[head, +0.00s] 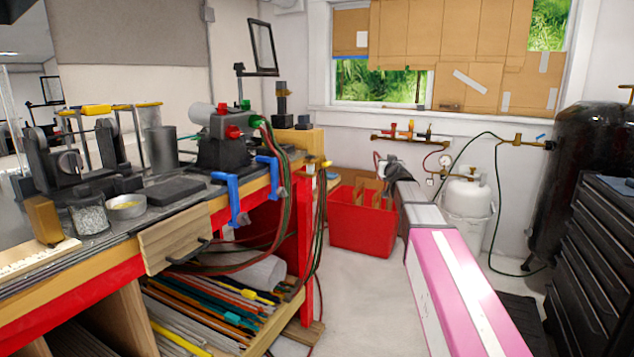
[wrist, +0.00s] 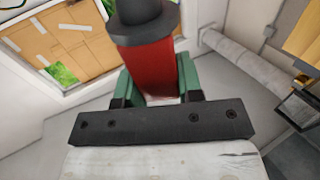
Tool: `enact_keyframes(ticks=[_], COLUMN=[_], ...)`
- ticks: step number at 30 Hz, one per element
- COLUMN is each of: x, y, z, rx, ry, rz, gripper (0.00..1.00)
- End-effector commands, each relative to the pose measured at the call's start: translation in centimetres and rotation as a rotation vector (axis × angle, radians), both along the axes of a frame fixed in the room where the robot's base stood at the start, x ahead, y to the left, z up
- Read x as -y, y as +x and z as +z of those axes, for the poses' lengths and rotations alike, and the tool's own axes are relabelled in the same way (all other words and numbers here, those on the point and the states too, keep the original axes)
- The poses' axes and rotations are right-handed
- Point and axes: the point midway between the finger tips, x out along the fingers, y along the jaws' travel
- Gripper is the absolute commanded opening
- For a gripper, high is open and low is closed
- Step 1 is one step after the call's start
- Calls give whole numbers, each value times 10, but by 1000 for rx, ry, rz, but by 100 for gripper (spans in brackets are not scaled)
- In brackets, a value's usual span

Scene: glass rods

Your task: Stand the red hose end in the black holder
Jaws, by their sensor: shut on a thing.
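My gripper (wrist: 156,82) is shut on a red block-like piece (wrist: 148,68) with a round black top, which I take to be the red hose end. Its green fingers press on both sides of the piece, and its lower part is hidden. In the head view my gripper (head: 386,168) is at the far end of my pink and white arm, above the red bin and right of the workbench. The held piece is too small to make out there. I cannot tell for certain which dark object on the bench is the black holder; a black stand (head: 282,103) is at its far end.
The workbench (head: 170,232) at left carries a black torch (head: 222,145) with red and green knobs, blue clamps (head: 230,203) and hanging hoses. A red bin (head: 358,235) stands on the floor. A gas cylinder (head: 467,194) and black tool chest (head: 598,265) are at right.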

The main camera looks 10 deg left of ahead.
Motion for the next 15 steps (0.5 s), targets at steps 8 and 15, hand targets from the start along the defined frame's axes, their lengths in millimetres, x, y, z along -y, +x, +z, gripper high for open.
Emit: enact_keyframes(ticks=[8, 15], x=[-29, -70], y=[51, 111], z=[-13, -25], rx=[-1, 0], ry=[2, 1], rz=[90, 234], gripper=[5, 5])
